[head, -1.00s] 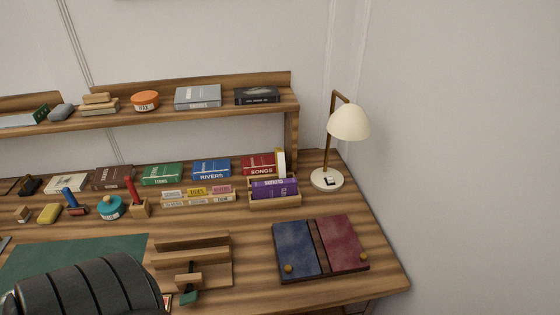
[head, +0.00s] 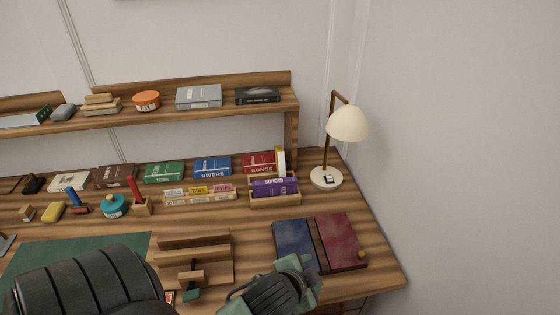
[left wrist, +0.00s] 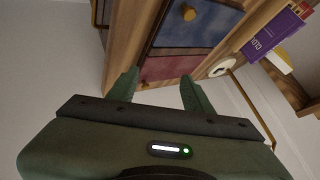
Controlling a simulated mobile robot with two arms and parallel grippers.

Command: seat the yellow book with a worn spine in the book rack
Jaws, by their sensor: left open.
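A narrow pale-yellow book (head: 281,161) stands upright at the back right corner of the small wooden rack (head: 283,201); wear on its spine is too small to tell. Purple books (head: 273,187) sit in that rack. A second wooden holder (head: 180,204) has a row of small books, one with a yellow label. My left gripper (head: 303,273) is open and empty, at the front edge of the desk beside the blue and red panels. In the left wrist view its fingers (left wrist: 160,80) point toward those panels, and a purple book (left wrist: 268,35) shows upper right. My right gripper is not in view.
A blue panel (head: 292,243) and a red panel (head: 342,241) lie on the desk, with a round knob. A wooden stepped stand (head: 215,262) is to their left. A cream lamp (head: 348,123) stands behind right. Books and a shelf (head: 200,117) line the back.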

